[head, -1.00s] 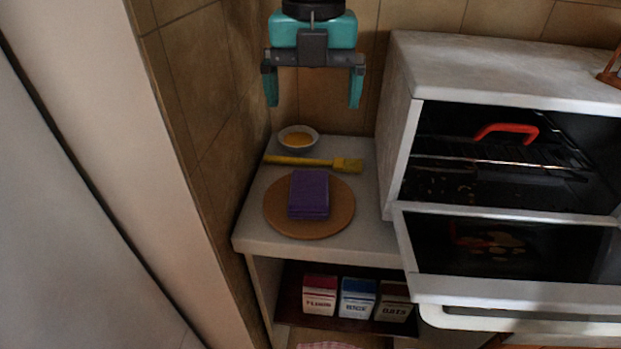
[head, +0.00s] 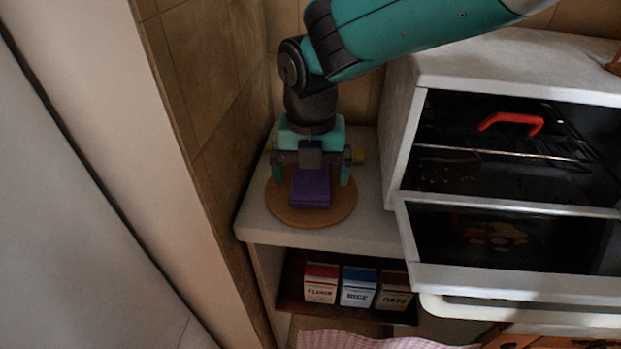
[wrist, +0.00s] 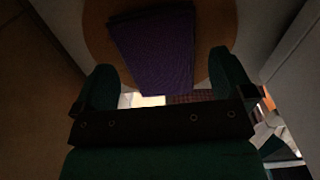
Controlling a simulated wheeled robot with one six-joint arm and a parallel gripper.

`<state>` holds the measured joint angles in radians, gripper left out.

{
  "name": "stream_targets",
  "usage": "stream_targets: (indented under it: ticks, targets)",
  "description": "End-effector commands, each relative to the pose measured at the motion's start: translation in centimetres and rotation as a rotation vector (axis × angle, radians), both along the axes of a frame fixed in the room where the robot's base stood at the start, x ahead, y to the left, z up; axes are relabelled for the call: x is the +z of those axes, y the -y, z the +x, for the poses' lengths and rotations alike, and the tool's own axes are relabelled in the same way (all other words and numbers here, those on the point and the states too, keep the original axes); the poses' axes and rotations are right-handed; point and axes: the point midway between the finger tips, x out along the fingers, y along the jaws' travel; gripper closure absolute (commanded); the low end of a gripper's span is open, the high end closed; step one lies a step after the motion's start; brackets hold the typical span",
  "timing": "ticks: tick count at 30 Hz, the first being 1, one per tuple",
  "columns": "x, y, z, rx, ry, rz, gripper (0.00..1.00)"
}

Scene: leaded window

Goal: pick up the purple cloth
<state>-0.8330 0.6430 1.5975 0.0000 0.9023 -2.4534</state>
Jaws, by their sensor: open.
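The purple cloth (head: 311,188) is a folded stack lying on a round wooden board (head: 290,214) on the counter. My gripper (head: 312,178) is over the board, pointing down, with one teal finger on each side of the cloth. It is open and not closed on the cloth. In the wrist view the cloth (wrist: 155,45) lies ahead of and between the two fingers, with the board (wrist: 98,35) around it. I cannot tell the exact height of the fingertips above the board. My gripper hides the cloth's far part in the head view.
An oven (head: 403,150) with its door (head: 500,278) lowered stands close on the right, with a red handle (head: 511,122) inside. A tiled wall borders the left. Flour (head: 321,284), rice (head: 358,287) and oats (head: 395,290) boxes sit below.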

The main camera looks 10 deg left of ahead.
Motion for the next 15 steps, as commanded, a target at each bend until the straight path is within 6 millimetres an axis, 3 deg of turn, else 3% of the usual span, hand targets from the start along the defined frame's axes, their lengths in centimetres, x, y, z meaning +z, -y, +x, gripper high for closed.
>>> stream_targets:
  ticks: [4,11,15]
  targets:
    - [-1.4,0.04,0.03,0.0,0.0,0.0,0.01]
    - [-1.56,0.04,0.04,0.0,0.001,0.001,0.01]
    - [-1.54,0.04,0.04,0.0,0.001,0.001,0.31]
